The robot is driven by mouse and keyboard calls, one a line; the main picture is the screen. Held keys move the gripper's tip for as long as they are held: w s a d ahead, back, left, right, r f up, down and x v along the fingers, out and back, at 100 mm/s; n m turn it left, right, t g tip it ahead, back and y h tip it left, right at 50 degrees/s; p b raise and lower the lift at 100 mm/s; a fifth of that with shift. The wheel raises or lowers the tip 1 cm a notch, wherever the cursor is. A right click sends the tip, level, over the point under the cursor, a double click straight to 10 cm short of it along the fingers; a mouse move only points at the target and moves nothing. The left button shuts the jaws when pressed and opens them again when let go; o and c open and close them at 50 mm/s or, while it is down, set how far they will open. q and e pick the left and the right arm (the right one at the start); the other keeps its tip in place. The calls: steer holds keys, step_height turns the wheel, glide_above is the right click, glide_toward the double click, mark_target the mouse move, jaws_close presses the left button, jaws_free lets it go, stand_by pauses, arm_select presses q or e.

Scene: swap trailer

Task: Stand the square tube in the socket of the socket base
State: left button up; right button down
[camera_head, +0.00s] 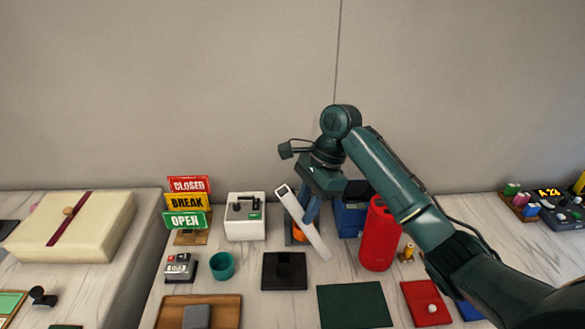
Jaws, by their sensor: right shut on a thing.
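The square tube (317,239) is long and white, with an open square end at its upper left. My right gripper (309,213) is shut on it, and the tube leans, its top to the left and its lower end to the right. The black square block (284,271), which looks like the socket base, sits on the table to the lower left of the tube's low end. The tube appears apart from it. The socket opening is too dark to make out. My left gripper is not in view.
A red cylinder (377,236) stands right of the tube, with a blue box (349,217) behind. A white device (245,216) and a teal cup (222,265) are to the left. A dark green mat (354,306) and a wooden tray (226,311) lie in front.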

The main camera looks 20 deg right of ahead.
steer(key=w+a+r+m+t+y+p, duration=0.1)
steer(key=w+a+r+m+t+y, duration=0.1)
steer(key=w+r+m+t+y, duration=0.25)
arm_select(q)
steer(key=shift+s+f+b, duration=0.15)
steer(key=shift+b, duration=1.1)
arm_select(e)
steer(key=f, duration=0.1)
steer(key=s+f+g, duration=0.1)
steer(key=shift+f+m, duration=0.3)
steer(key=shift+m, duration=0.05)
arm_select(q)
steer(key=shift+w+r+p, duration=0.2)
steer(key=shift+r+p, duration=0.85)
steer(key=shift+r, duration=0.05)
arm_select(e)
steer(key=shift+d+f, duration=0.1)
